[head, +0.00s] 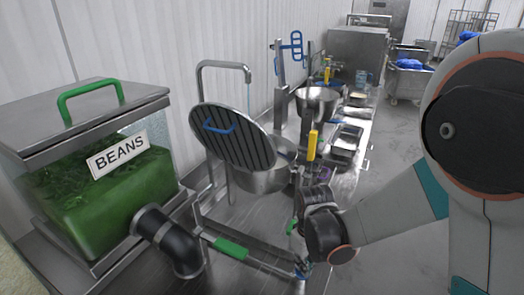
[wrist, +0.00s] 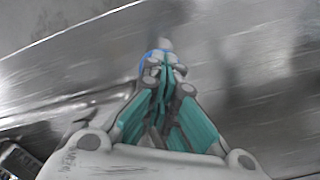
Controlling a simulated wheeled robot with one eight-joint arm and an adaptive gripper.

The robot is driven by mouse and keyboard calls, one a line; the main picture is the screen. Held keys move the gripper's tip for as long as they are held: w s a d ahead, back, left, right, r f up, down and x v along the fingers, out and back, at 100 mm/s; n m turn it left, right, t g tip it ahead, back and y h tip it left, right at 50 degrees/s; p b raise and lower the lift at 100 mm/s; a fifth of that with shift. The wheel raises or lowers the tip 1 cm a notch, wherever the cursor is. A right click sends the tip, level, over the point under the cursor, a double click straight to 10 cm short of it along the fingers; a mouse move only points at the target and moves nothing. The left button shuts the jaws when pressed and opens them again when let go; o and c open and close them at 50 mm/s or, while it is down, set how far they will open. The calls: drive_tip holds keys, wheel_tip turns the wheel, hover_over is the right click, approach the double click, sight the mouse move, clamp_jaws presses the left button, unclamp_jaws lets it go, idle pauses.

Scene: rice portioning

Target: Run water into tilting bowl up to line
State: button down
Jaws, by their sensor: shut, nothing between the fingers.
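A steel bowl (head: 262,182) stands on the bench in the head view. A ribbed round lid (head: 235,138) with a blue handle (head: 219,127) is raised and tilted over it, so the inside, any water and any line are hidden. My gripper (head: 302,268) is low at the bench front, right of and nearer than the bowl. In the wrist view my gripper (wrist: 165,62) is shut and empty, with something blue (wrist: 150,56) at its tips.
A clear BEANS hopper (head: 92,195) with a black elbow pipe (head: 172,242) fills the left. A green-gripped bar (head: 231,248) lies along the front. A yellow handle (head: 312,145) stands right of the bowl. Another bowl (head: 317,101) and trays (head: 345,142) are further back. Open floor lies right.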

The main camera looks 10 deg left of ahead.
drive_tip(key=shift+r, duration=0.35)
idle(5.0)
wheel_tip(320, 180, up, 5)
drive_tip(key=p, duration=0.3)
drive_tip(key=shift+w, duration=0.1)
idle(0.5)
drive_tip(key=w+d+r+m+t+b, duration=0.1)
drive_tip(key=w+d+r+m+t, duration=0.4)
drive_tip(key=w+r, duration=0.5)
drive_tip(key=s+d+m+t+b, duration=0.1)
drive_tip(key=s+d+b, duration=0.3)
drive_tip(key=s, duration=0.7)
drive_tip(key=s+d+f+m+t+b, duration=0.1)
drive_tip(key=s+d+b, duration=0.4)
drive_tip(key=s, duration=0.7)
drive_tip(key=shift+f+m, duration=0.3)
drive_tip(key=shift+m, duration=0.2)
